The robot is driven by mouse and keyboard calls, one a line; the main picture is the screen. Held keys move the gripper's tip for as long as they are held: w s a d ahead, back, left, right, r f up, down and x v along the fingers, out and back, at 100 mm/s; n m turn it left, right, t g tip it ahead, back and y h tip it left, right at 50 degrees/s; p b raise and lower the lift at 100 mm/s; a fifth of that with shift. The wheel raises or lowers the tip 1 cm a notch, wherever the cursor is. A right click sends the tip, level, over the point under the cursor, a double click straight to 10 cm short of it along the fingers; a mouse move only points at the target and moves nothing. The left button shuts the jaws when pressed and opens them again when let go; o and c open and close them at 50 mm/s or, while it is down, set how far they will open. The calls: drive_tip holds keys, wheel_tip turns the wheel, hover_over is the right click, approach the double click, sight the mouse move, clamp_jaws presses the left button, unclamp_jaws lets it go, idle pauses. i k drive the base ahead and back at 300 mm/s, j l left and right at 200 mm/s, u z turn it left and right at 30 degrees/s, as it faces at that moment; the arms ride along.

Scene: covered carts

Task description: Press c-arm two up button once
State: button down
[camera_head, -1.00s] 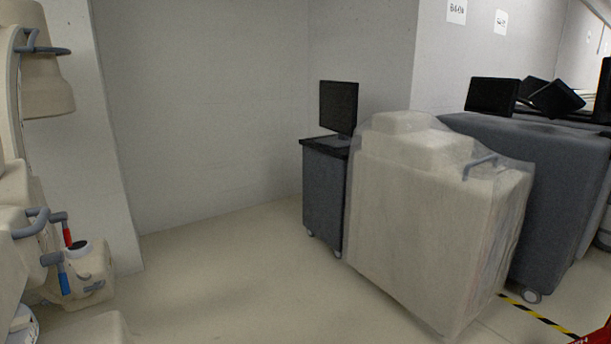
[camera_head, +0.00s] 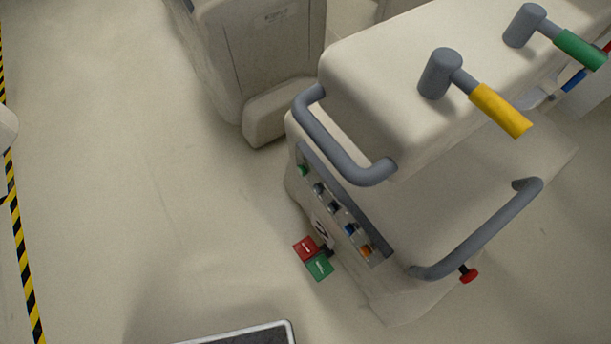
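A cream c-arm machine body (camera_head: 440,230) stands right of centre, seen from above. On its slanted side is a dark panel strip (camera_head: 378,238) with a row of small buttons. A green button (camera_head: 303,171) is at its upper end, a blue one (camera_head: 350,230) lower down, and an orange one (camera_head: 366,251) near the lower end. Dark buttons (camera_head: 333,207) sit between the green and blue ones. The button markings are too small to read, so I cannot tell which is the up button. My gripper is not in view.
Grey handle bars (camera_head: 345,145) and (camera_head: 480,235) stick out around the panel. Yellow (camera_head: 502,110) and green (camera_head: 578,49) levers stand on top. A red knob (camera_head: 468,275) projects at the lower right. Red (camera_head: 305,248) and green (camera_head: 319,266) pedals lie below. Floor (camera_head: 130,200) at left is clear.

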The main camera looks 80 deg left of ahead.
sight(316, 188)
drive_tip(key=u, duration=1.3)
